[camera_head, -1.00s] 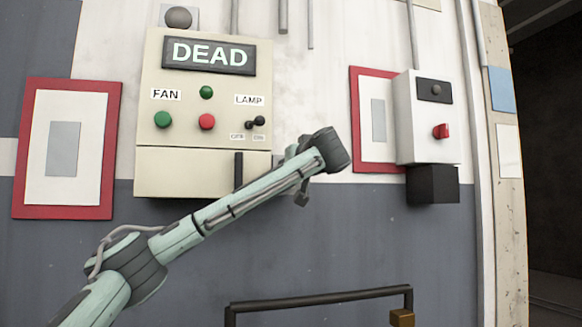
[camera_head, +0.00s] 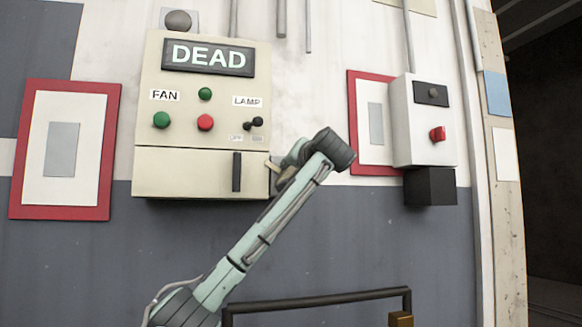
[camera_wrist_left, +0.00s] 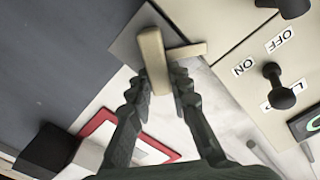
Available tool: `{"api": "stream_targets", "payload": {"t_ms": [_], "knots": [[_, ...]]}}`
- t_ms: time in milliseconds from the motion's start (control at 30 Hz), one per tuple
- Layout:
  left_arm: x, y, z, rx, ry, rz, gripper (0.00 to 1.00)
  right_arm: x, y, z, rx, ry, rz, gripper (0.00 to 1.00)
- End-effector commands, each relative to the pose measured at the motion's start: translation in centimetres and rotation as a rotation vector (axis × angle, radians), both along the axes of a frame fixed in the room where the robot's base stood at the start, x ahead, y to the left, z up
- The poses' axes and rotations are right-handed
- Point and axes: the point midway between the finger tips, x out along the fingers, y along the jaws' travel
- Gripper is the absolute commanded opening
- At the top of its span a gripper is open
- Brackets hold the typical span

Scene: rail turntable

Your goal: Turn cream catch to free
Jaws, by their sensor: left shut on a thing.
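The cream catch (camera_wrist_left: 152,55) is a bar on a grey square plate (camera_wrist_left: 135,38), with a short cream stub (camera_wrist_left: 188,50) beside it. In the head view the catch (camera_head: 271,168) shows at the right side of the cream control box (camera_head: 180,172), partly hidden by my wrist. My left gripper (camera_wrist_left: 159,84) is shut on the catch's bar, with a ribbed finger on each side. In the head view the left gripper (camera_head: 284,173) is mostly hidden behind its own wrist. My right gripper is in neither view.
The box carries a DEAD sign (camera_head: 208,57), FAN buttons (camera_head: 205,122) and a LAMP switch (camera_head: 257,122) close above the catch. A white box with a red knob (camera_head: 437,134) and a red-framed panel (camera_head: 357,170) are to the right. A dark rail (camera_head: 320,301) stands low in front.

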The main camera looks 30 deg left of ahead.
Motion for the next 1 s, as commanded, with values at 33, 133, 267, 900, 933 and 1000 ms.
{"api": "stream_targets", "payload": {"t_ms": [33,133,267,900,933,1000], "knots": [[0.1,-0.1,0.1,0.026,0.035,-0.001,0.00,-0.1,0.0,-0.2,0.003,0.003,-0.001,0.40],[0.2,-0.1,0.0,0.088,0.107,0.000,0.00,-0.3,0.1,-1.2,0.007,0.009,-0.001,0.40],[0.3,-0.2,-0.2,0.169,0.202,-0.001,0.00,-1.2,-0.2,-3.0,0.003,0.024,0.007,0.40],[0.6,-0.5,-1.2,0.536,0.629,0.000,0.00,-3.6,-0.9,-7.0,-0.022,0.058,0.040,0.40],[0.6,-0.5,-1.3,0.548,0.643,0.000,0.00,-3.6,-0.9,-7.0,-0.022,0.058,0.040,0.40],[0.6,-0.5,-1.3,0.576,0.675,0.000,0.00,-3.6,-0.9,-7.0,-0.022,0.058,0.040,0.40]]}}
